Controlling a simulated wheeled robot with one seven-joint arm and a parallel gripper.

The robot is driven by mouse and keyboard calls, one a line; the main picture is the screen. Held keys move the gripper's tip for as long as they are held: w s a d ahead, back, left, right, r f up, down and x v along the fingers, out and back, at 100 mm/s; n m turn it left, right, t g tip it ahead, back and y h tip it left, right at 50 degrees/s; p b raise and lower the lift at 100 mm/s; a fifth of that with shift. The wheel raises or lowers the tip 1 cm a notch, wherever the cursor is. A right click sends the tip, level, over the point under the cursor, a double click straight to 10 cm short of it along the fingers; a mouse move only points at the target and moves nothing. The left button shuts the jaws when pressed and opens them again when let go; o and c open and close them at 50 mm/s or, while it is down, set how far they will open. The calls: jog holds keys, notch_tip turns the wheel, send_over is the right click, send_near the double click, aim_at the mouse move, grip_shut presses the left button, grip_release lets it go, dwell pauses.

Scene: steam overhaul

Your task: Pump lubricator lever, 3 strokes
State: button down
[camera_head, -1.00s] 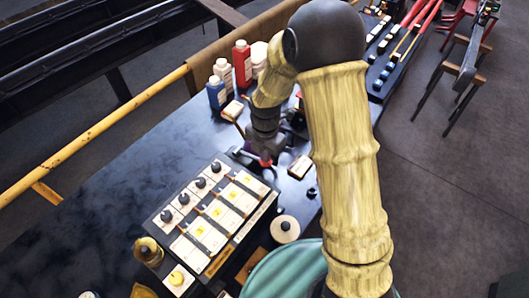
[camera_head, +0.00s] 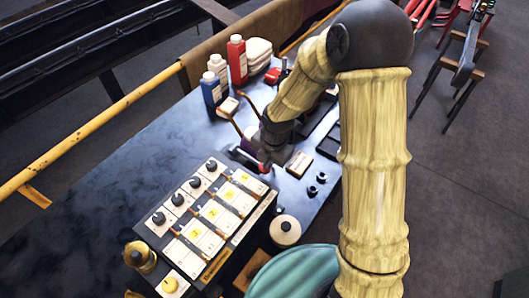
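A dark box with a row of black knobs and cream plates, which looks like the lubricator (camera_head: 262,213), sits on the dark bench. My gripper (camera_head: 263,164) points down at the box's far right corner. A short metal bar, possibly the lever (camera_head: 243,157), lies by the fingers. I cannot tell whether they touch it. The fingertips are small and partly hidden by the wrist, so their opening does not show.
A brass-coloured pot (camera_head: 139,257) and a round cream-topped can (camera_head: 285,231) flank the box. A yellow rail (camera_head: 95,133) runs along the left. Bare bench (camera_head: 110,200) lies left of the box.

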jog(key=shift+s+d+f, duration=0.25)
jog(key=shift+s+f, duration=0.05)
jog(key=shift+f, duration=0.1)
jog(key=shift+s, duration=0.1)
jog(key=shift+r+p, duration=0.45)
jog(key=shift+p, duration=0.05)
jog(key=s+d+r+p, duration=0.2)
jog(key=d+r+p, duration=0.1)
jog(key=r, duration=1)
jog(key=shift+d, duration=0.4)
jog(key=shift+f, duration=0.1)
dwell(1.5)
jog(key=s+d+r+m, duration=0.1)
jog(key=s+d+m, duration=0.3)
jog(key=m, duration=1)
jog(key=s+d+r+m+t+h, duration=0.1)
jog(key=s+d+m, duration=0.3)
jog(key=d+m, duration=0.4)
jog(key=shift+r+m+t, duration=0.15)
jog(key=shift+m+t, duration=0.15)
jog(key=shift+m, duration=3.5)
